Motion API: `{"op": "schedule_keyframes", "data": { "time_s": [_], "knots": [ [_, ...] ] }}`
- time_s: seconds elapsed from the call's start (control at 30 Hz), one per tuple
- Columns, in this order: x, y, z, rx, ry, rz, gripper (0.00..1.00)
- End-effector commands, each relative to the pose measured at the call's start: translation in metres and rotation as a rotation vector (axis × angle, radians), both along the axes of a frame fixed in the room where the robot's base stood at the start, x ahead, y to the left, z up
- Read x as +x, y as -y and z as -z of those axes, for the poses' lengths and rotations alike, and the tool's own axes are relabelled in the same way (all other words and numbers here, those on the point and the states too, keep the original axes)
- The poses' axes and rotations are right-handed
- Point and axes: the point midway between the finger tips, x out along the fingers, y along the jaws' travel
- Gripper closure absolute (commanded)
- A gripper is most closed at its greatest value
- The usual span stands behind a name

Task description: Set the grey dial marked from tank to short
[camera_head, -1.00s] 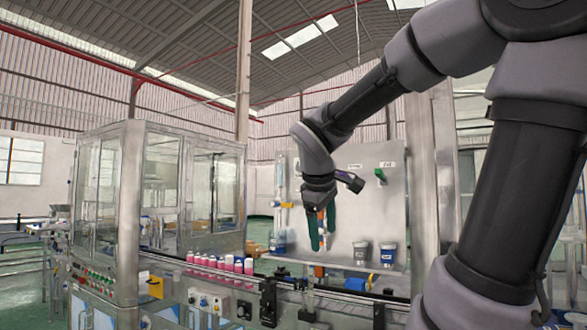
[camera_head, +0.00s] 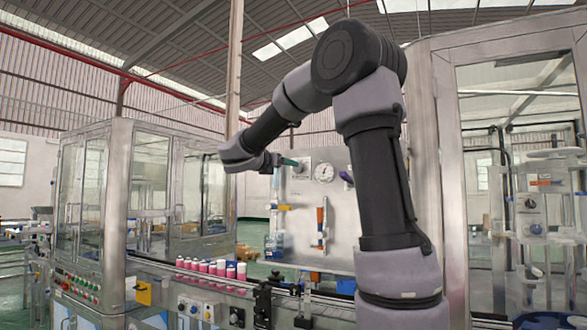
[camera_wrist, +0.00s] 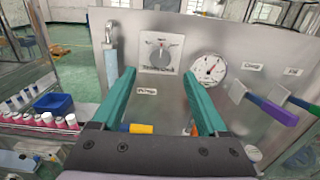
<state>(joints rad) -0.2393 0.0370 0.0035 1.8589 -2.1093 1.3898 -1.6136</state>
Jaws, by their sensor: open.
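A grey dial (camera_wrist: 160,50) sits on a square pale plate on the upright metal panel (camera_wrist: 190,40). In the wrist view it is up and centred, just beyond the fingertips. Small markings run around it, too small to read. A small label (camera_wrist: 147,91) below is also unreadable. My gripper (camera_wrist: 158,73) has two teal fingers spread wide with nothing between them. It faces the panel, apart from the dial. In the head view my gripper (camera_head: 290,162) is side-on and overlaps the dial's plate (camera_head: 301,168).
A round white gauge (camera_wrist: 208,68) is right of the dial. Purple (camera_wrist: 270,110) and green handles stick out farther right. Pink cans (camera_head: 210,267) stand on the line below, near a glass-walled machine (camera_head: 165,190).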

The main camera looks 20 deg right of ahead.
Motion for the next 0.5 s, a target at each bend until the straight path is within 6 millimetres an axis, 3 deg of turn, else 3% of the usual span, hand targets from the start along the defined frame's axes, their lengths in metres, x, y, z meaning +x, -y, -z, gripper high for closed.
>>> {"op": "schedule_keyframes", "data": {
  "time_s": [0.23,0.5],
  "knots": [
    [0.029,0.038,0.001,0.001,0.000,0.002,0.24],
    [0.044,0.057,0.000,0.003,0.001,0.001,0.24]
  ]
}}
